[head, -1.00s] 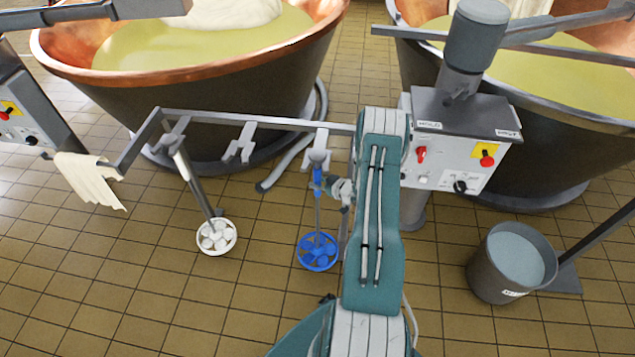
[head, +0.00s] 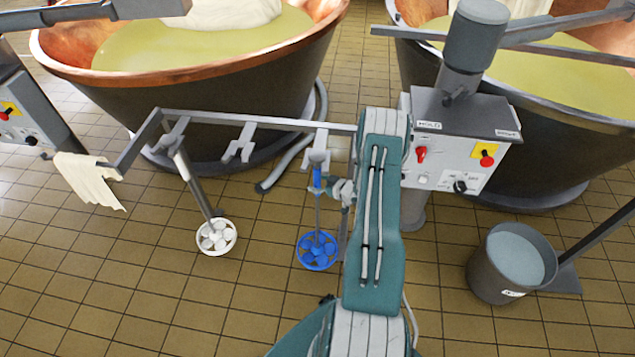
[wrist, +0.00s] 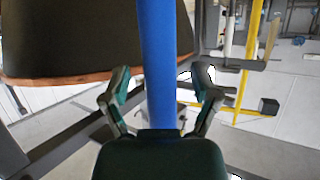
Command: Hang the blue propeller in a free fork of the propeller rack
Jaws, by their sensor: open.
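The blue propeller (head: 318,250) hangs upright below a fork at the right part of the propeller rack (head: 255,122), its bladed ring low over the floor. Its blue shaft (wrist: 158,65) runs between the two open fingers of my gripper (wrist: 162,98) in the wrist view, with gaps at both sides. In the head view my gripper (head: 332,187) is beside the upper shaft, partly hidden by my arm. A white propeller (head: 216,236) hangs in the left fork. The middle fork (head: 240,145) is empty.
Two copper vats (head: 200,85) stand behind the rack. A control box (head: 460,150) is right of my arm. A grey bucket (head: 512,262) stands at the right on the tiled floor. A pale cloth (head: 88,178) hangs from the rack's left end.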

